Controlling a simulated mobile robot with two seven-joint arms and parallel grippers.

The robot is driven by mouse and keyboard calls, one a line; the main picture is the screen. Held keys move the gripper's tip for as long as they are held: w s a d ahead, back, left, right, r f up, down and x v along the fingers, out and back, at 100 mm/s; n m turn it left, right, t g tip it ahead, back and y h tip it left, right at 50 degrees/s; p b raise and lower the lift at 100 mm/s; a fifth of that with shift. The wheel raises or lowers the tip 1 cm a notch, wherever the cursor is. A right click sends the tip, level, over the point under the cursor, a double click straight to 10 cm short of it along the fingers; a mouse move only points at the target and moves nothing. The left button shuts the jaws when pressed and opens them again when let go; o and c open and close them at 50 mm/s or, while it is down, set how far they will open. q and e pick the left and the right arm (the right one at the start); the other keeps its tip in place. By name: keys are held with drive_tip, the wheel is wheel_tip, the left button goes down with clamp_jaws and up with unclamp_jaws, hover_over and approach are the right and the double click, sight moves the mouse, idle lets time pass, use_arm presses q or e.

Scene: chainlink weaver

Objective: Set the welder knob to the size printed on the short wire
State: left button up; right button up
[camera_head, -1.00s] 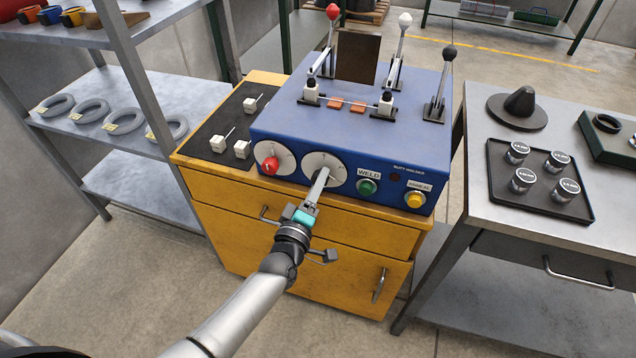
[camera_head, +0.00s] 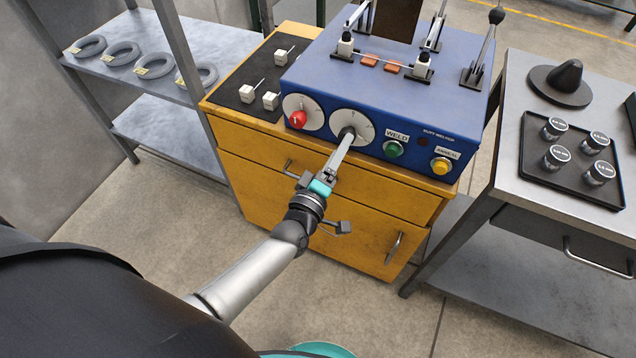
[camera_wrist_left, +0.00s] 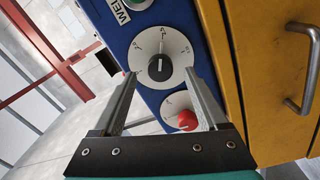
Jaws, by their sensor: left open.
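The blue butt welder (camera_head: 400,105) stands on a yellow cabinet. Its front has a white dial with a black knob (camera_head: 347,133) and, to the left, a dial with a red knob (camera_head: 298,119). My left gripper (camera_head: 343,146) is at the black-knob dial. In the left wrist view, my left gripper (camera_wrist_left: 160,75) is open, its fingers spread either side of the black knob (camera_wrist_left: 160,67), which has a white pointer mark. I cannot tell whether they touch it. Several white blocks with thin wires (camera_head: 270,99) lie on a black mat; no printed size is readable. My right gripper is not in view.
Green WELD (camera_head: 393,149) and yellow ANNEAL (camera_head: 440,166) buttons sit right of the dials. Clamps (camera_head: 420,68) and levers stand on top of the welder. A tray (camera_head: 576,184) with several labelled canisters is on the right table. Wire coils (camera_head: 153,66) lie on the left shelf.

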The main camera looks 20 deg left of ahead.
use_arm(q)
drive_tip(key=s, duration=1.1)
drive_tip(key=shift+s+a+f+p, duration=0.2)
drive_tip(key=shift+s+a+p, duration=0.1)
drive_tip(key=shift+s+p, duration=0.15)
drive_tip(key=shift+w+f, duration=0.1)
